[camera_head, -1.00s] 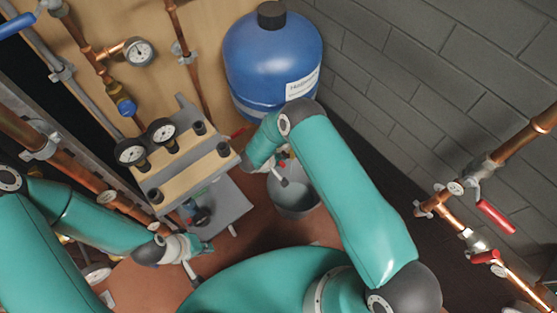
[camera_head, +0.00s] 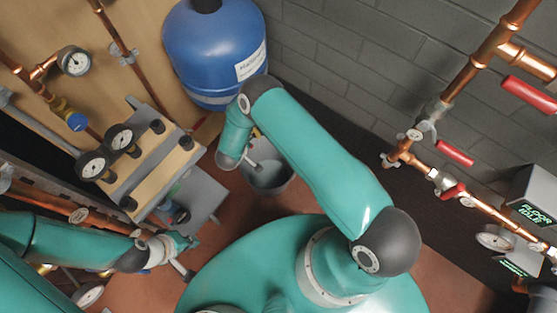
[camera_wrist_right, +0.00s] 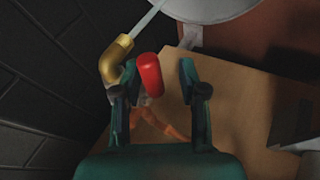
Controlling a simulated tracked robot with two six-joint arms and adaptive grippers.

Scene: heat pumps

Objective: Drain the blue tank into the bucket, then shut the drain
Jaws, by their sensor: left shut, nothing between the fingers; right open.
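The blue tank (camera_head: 214,50) stands upright against the back wall. The grey bucket (camera_head: 268,180) is on the floor below and right of it; its rim also shows at the top of the right wrist view (camera_wrist_right: 222,10). In that view a brass spout (camera_wrist_right: 115,60) has a pale straight streak, like running water, from its mouth. The red drain handle (camera_wrist_right: 150,74) lies between the fingers of my open right gripper (camera_wrist_right: 160,78); contact is unclear. In the head view my right arm hides that gripper. My left gripper (camera_head: 186,262) is shut and empty, low left, away from the tank.
A stand with gauges (camera_head: 150,170) is left of the bucket. Copper pipes with red lever valves (camera_head: 455,152) run along the right wall. A wooden panel (camera_wrist_right: 240,110) lies behind the handle in the right wrist view. Red-brown floor shows around the bucket.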

